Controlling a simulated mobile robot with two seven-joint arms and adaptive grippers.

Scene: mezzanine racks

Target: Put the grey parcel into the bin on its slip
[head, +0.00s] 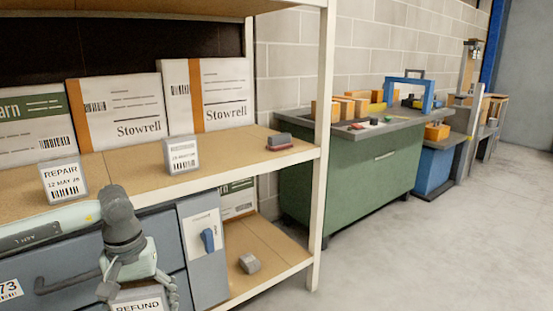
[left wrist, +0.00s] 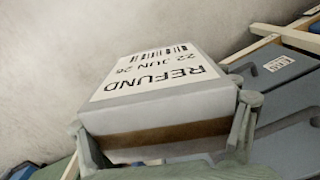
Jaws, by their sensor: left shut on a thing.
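The grey parcel (left wrist: 160,110) has a white slip on top reading REFUND, 22 JUN 26, and a brown band along its side. My left gripper (head: 138,290) is shut on it, one finger on each side. In the head view only the top of the slip (head: 137,304) shows, at the bottom edge. The parcel is held in front of blue-grey fronts (head: 165,237) below the shelf, one with a handle and a label ending in 73. I cannot tell whether these are bins, and no bin marked REFUND shows. My right gripper is not in view.
A grey block (head: 249,263) lies on the lower shelf. A white post (head: 322,130) stands right.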

